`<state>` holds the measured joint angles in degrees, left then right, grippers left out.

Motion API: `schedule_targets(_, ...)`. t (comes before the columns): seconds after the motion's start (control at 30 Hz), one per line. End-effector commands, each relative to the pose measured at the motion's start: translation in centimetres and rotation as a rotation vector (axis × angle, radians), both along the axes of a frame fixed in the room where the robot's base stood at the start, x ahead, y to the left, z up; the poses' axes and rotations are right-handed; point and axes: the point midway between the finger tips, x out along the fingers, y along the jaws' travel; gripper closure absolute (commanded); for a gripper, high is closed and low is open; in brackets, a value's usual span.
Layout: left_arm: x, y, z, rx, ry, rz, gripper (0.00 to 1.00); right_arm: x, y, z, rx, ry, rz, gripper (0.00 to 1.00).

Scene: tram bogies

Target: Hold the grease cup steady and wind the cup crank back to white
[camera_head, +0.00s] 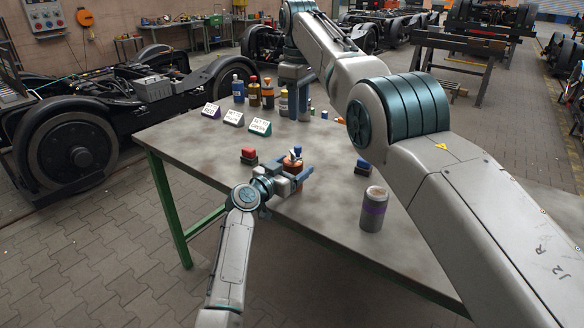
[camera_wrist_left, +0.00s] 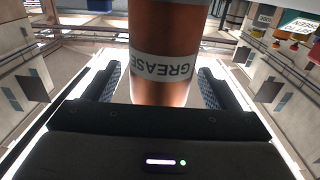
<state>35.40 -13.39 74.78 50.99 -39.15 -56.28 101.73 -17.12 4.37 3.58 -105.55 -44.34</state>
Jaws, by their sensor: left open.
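The grease cup (camera_head: 293,167) is a copper-brown cylinder standing near the middle of the green-legged table (camera_head: 330,215). In the left wrist view the cup (camera_wrist_left: 168,45) carries a white band reading GREASE. My left gripper (camera_head: 297,178) is at the cup. Its two black fingers stand on either side of the cup, open, with visible gaps. A small blue knob and a pale part show on top of the cup; the cup crank is too small to make out clearly. My right arm reaches over the table's far side; its gripper (camera_head: 295,98) is too unclear to show its jaws.
Three small signs (camera_head: 233,117) stand at the table's left back, before several bottles (camera_head: 254,92). A red-topped block (camera_head: 249,156) is left of the cup. A blue-topped block (camera_head: 362,168) and a grey can with a purple band (camera_head: 374,210) are to its right.

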Motion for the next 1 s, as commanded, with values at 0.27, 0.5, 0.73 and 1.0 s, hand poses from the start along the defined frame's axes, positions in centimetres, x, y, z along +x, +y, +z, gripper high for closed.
schedule_targets(0.27, 0.0, 0.0, 0.0, 0.0, 0.0, 0.0, 0.64, 0.0, 0.0, 0.0, 0.0, 0.0, 0.0, 0.64)
schedule_targets(0.5, 0.0, 0.0, 0.0, 0.0, 0.0, 0.0, 0.74, 0.1, 0.0, 0.0, 0.003, -0.001, -0.001, 0.56)
schedule_targets(0.73, 0.0, 0.0, 0.0, 0.0, 0.0, 0.0, 0.74, 1.8, 0.0, -1.3, 0.1, -0.048, -0.023, 0.56)
schedule_targets(1.0, 0.0, 0.0, 0.0, 0.0, 0.0, 0.0, 0.74, 4.7, -1.0, -3.8, 0.344, -0.186, -0.088, 0.56)
